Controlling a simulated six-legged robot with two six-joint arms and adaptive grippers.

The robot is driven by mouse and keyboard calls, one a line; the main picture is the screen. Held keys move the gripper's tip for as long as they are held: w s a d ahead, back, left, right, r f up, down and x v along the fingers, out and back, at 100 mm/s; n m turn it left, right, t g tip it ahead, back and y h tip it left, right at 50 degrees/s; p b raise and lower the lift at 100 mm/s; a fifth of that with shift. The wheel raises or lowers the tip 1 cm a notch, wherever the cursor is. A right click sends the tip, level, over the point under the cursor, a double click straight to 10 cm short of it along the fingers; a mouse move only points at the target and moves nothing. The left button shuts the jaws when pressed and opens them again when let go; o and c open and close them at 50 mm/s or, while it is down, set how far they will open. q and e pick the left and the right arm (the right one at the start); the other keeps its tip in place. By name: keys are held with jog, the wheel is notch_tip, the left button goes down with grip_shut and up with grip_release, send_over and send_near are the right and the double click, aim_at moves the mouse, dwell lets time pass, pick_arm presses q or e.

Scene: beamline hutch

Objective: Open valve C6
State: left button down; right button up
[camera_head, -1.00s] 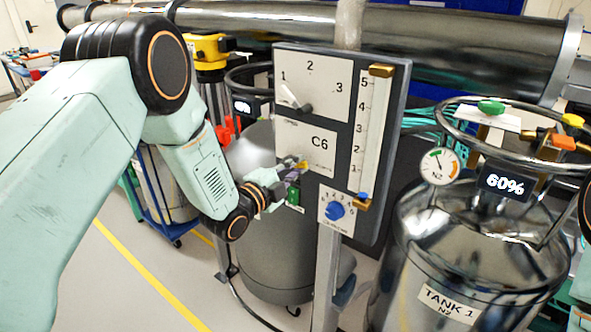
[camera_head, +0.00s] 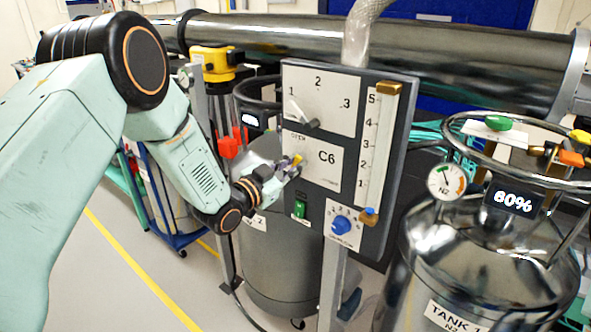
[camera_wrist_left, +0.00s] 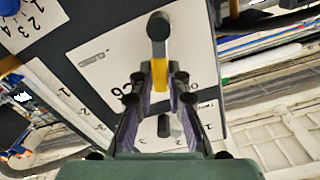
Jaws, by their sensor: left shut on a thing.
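The grey panel (camera_head: 393,150) carries a white plate (camera_head: 327,175) marked C6. A valve lever with a yellow part (camera_head: 298,159) is at the plate's left side. In the left wrist view its yellow part (camera_wrist_left: 161,75) sits between my fingers, with a dark round end (camera_wrist_left: 158,27) beyond. The plate (camera_wrist_left: 100,60) appears upside down there. My left gripper (camera_head: 293,166) is shut on this lever; the wrist view shows both fingertips (camera_wrist_left: 160,72) beside the yellow part. The gripper hides part of the lever in the head view. My right gripper is out of view.
Above the plate is a 1-2-3 selector handle (camera_head: 303,118). Below are a green switch (camera_head: 300,208) and a blue dial (camera_head: 341,224). A slider scale (camera_head: 377,140) runs along the right. Tank 1 (camera_head: 470,265) stands right, a grey vessel (camera_head: 285,265) behind the panel.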

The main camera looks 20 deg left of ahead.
pick_arm(q)
jog(key=shift+w+a+r+n, duration=0.25)
jog(key=shift+a+n, duration=0.15)
jog(key=shift+n, duration=0.45)
jog(key=shift+w+a+r+n, duration=0.1)
jog(key=shift+a+r+n, duration=0.2)
jog(key=shift+n, duration=0.55)
jog(key=shift+a, duration=0.1)
jog(key=c, duration=1.7)
grip_release()
jog(key=shift+c, duration=0.2)
jog(key=o, duration=0.4)
jog(key=shift+f, duration=0.25)
jog(key=shift+o, duration=0.2)
jog(key=v, duration=1.2)
